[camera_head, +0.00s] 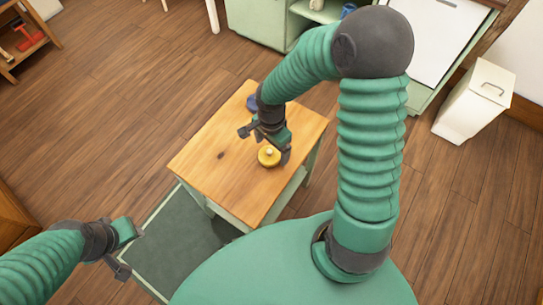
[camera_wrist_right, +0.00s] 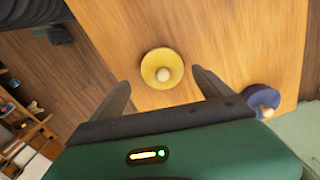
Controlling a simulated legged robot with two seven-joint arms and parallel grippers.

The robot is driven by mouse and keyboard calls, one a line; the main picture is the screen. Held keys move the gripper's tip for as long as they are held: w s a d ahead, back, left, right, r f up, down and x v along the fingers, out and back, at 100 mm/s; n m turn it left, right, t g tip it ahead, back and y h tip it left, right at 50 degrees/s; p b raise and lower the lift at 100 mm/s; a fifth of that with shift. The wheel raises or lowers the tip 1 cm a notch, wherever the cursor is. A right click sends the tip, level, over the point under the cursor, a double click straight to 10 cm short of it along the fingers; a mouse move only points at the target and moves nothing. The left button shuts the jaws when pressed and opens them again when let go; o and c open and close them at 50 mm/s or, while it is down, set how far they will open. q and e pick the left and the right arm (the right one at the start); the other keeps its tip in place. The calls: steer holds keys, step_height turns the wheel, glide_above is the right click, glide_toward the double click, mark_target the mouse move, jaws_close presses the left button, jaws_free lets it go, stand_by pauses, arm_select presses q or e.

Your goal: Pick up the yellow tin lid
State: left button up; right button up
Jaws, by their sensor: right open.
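The yellow tin lid (camera_head: 266,158) is a small round disc with a pale knob, lying on the wooden top of a small table (camera_head: 207,165). My right gripper (camera_head: 264,147) is open above the table, close to the lid. In the right wrist view the lid (camera_wrist_right: 162,70) shows between and just beyond the two open fingertips (camera_wrist_right: 160,82), with nothing held. Contact with the lid cannot be seen. My left gripper (camera_head: 130,250) is at the lower left, above the floor and mat, away from the table; its fingers are spread and empty.
A blue lid-like object (camera_head: 252,103) sits on the table's far side; it also shows in the right wrist view (camera_wrist_right: 262,100). A green mat (camera_head: 180,240) lies in front of the table. A white bin (camera_head: 475,100) and green cabinets (camera_head: 258,22) stand farther off. The table's left part is clear.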

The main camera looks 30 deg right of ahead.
mark_target(269, 152)
steer(key=shift+a+f, duration=0.2)
steer(key=shift+f, duration=0.95)
steer(key=shift+w+a+f, duration=0.2)
steer(key=shift+f, duration=0.15)
steer(key=shift+s+r, duration=0.1)
steer(key=shift+r, duration=0.05)
steer(key=shift+c, duration=0.4)
steer(key=shift+d, duration=0.1)
steer(key=c, duration=1.3)
